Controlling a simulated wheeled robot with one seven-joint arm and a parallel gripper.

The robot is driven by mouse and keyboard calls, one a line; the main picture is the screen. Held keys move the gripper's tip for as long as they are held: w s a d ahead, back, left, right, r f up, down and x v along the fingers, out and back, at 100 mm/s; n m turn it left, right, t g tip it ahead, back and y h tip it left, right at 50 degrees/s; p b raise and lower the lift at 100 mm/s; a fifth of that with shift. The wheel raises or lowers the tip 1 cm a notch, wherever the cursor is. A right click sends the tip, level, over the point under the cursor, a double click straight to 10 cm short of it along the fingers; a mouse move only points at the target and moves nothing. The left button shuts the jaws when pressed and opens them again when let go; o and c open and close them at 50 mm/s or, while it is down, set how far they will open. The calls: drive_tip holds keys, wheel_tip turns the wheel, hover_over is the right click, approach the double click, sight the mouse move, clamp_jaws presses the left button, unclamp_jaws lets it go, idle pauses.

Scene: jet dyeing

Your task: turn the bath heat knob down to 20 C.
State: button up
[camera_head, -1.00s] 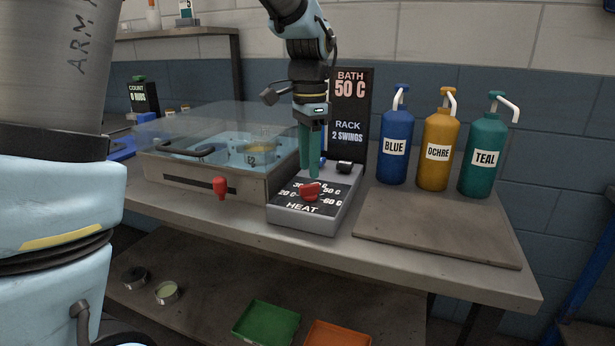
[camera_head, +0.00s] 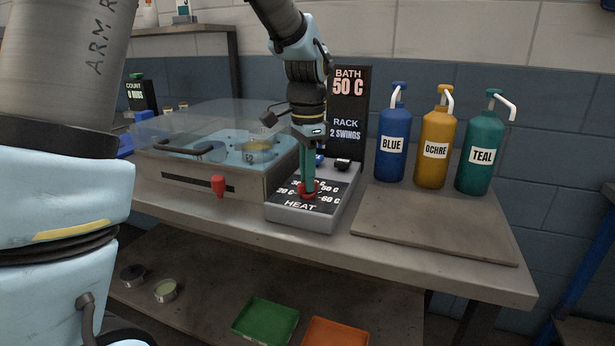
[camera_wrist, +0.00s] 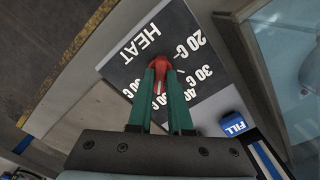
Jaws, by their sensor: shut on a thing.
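The red heat knob (camera_head: 306,190) sits on the grey control box (camera_head: 300,216), on a dark dial plate lettered HEAT with marks from 20 C to 60 C. My gripper (camera_head: 308,188) points down, its green fingers shut on the knob. In the wrist view the knob (camera_wrist: 159,66) shows between the two fingertips (camera_wrist: 160,72), which partly cover it and some dial marks. I cannot tell exactly which mark the knob points at. The display (camera_head: 347,90) behind reads BATH 50 C and RACK 2 SWINGS.
A blue FILL button (camera_wrist: 233,124) and a black knob (camera_head: 343,164) sit behind the dial. Blue (camera_head: 391,145), ochre (camera_head: 435,150) and teal (camera_head: 482,155) bottles stand right, behind a bare board (camera_head: 440,232).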

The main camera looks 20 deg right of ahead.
clamp_jaws()
